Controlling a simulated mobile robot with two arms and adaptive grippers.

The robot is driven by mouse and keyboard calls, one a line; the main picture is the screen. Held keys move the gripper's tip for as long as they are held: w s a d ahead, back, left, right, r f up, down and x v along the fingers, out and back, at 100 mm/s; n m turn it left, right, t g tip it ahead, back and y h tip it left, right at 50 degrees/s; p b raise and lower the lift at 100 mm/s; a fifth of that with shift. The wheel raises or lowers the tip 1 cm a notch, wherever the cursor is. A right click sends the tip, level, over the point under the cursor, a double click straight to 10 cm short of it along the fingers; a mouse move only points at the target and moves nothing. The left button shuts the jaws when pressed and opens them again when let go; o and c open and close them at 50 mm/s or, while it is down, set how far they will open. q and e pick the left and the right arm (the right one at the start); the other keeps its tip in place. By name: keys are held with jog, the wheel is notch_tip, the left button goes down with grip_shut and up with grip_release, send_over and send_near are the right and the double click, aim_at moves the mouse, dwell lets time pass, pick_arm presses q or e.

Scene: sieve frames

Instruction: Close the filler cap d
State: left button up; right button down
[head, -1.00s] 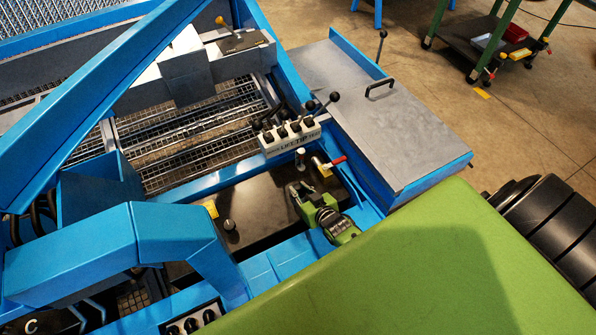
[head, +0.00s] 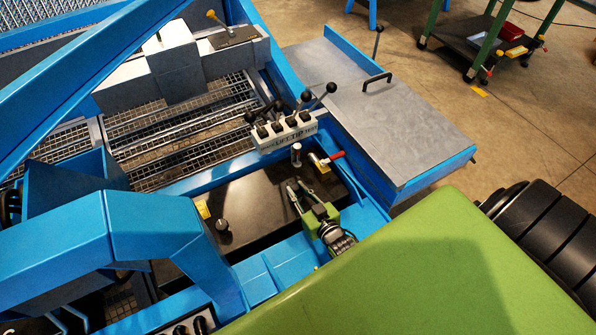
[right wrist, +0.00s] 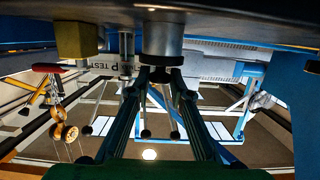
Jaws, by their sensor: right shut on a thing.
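My right gripper (head: 297,188), green with dark fingers, is low over the black top of a tank (head: 255,215). In the right wrist view its fingers (right wrist: 160,76) come together at the dark knob end of a silver cylinder (right wrist: 162,38), which I take to be the filler cap; they are shut on it. No letter d shows on it, and in the head view the gripper hides it. The cylinder's far end meets the dark surface; I cannot tell how tightly it sits. My left gripper is not in view.
A silver post (head: 296,153) and a red-handled lever (head: 333,157) with a yellow block stand just beyond the gripper. A white panel (head: 287,132) with several black-knobbed levers is behind them. A small knob (head: 222,225) stands on the tank's left. Blue frame beams (head: 140,235) surround it.

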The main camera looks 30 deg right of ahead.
jog(key=c, duration=1.8)
grip_release()
jog(key=shift+c, duration=0.2)
jog(key=v, duration=1.2)
